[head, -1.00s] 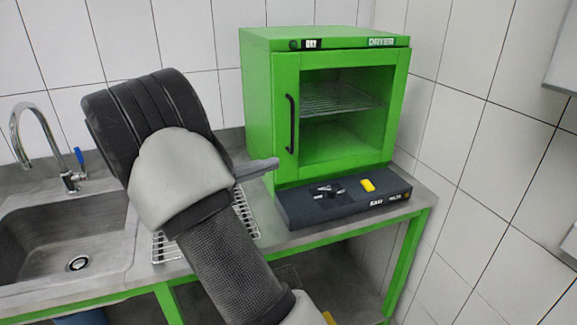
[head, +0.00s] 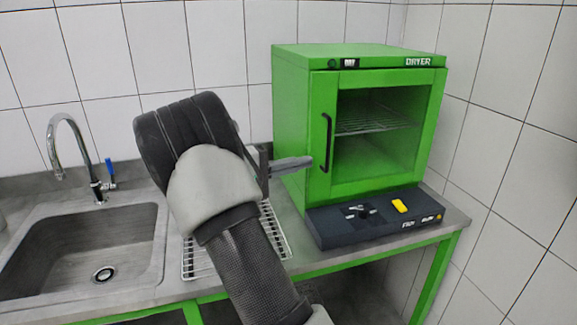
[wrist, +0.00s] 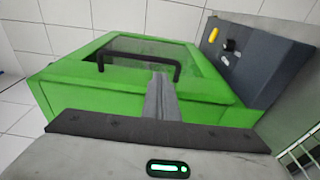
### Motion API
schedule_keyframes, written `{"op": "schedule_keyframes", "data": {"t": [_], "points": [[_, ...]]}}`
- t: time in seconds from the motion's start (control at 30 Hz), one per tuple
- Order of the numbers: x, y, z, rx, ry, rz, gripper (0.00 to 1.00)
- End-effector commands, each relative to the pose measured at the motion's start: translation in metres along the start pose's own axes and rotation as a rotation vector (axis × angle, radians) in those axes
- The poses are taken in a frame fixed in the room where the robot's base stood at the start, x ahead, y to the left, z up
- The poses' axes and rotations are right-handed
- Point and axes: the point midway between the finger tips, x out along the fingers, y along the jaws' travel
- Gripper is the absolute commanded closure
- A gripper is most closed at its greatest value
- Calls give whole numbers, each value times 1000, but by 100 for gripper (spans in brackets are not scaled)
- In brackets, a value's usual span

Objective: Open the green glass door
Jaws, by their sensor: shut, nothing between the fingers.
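The green dryer (head: 291,130) stands on the counter, with its green-framed glass door (head: 375,184) closed. A black vertical handle (head: 328,143) is on the door's left side. My gripper (head: 309,162) is shut and empty. Its fingertips point right in the head view, just left of the handle's lower part. In the wrist view the shut fingers (wrist: 162,80) reach towards the handle (wrist: 140,60), with their tips close to its bar near one end. I cannot tell whether they touch it. A wire rack shows through the glass (wrist: 150,48).
A dark control box (head: 375,220) with a yellow button (head: 400,206) sits below the door. A wire drying rack (head: 276,238) lies left of it, partly behind my arm. A sink (head: 85,250) with a tap (head: 75,150) is further left. Tiled wall stands close on the right.

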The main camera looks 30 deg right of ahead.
Motion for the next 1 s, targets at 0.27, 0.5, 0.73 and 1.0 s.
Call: {"op": "schedule_keyframes", "data": {"t": [0.27, 0.5, 0.73, 1.0], "points": [[41, 0, 0, 0, 0, 0, 100], [48, 0, 0, 0, 1, 1, 100], [48, 0, 0, 0, 1, 1, 100], [47, -1, 0, 1, 24, 0, 100]]}}
